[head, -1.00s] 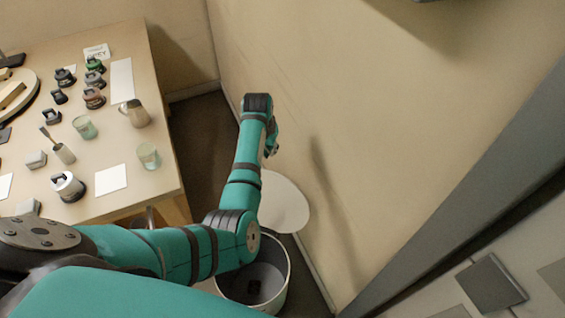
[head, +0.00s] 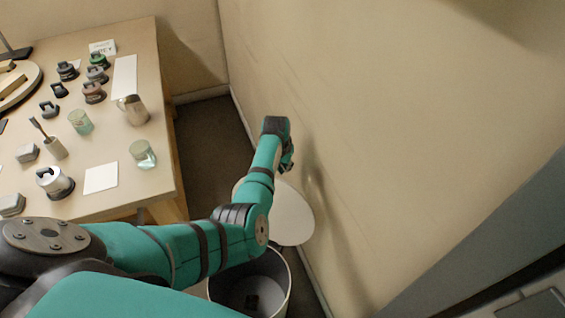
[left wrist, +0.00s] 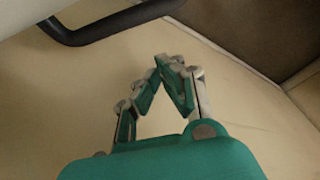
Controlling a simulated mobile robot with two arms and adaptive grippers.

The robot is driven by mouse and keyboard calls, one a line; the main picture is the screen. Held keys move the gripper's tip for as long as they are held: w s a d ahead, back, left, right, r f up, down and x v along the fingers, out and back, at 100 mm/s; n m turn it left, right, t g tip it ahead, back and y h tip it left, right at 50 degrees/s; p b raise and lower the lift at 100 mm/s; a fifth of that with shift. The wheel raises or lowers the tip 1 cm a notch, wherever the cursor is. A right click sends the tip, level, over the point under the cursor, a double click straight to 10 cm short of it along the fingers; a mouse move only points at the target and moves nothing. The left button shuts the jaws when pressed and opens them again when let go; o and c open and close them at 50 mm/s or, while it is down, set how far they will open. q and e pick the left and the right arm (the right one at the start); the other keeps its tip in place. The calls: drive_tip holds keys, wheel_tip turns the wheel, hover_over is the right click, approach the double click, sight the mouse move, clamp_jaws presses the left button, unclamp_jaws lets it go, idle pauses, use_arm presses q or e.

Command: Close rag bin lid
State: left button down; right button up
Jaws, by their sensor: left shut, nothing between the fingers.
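The rag bin (head: 284,287) is a grey round bin on the floor, with its top open and a dark item inside. Its pale round lid (head: 293,218) stands raised at the bin's far side, close to the wall. My left arm crosses in front of part of the bin and lid. My left gripper (head: 288,164) is just beyond the lid's upper edge, near the wall; I cannot tell whether it touches the lid. In the left wrist view its fingers (left wrist: 168,62) meet at the tips with nothing between them. My right gripper is out of view.
A wooden table (head: 105,205) at the left holds several jars, cups, weights and white cards. The beige wall (head: 400,130) stands close on the right of my arm. In the left wrist view a dark bent bar (left wrist: 115,25) crosses the top left.

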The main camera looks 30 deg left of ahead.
use_arm(q)
drive_tip(key=shift+s+p, duration=1)
drive_tip(key=shift+s, duration=0.6)
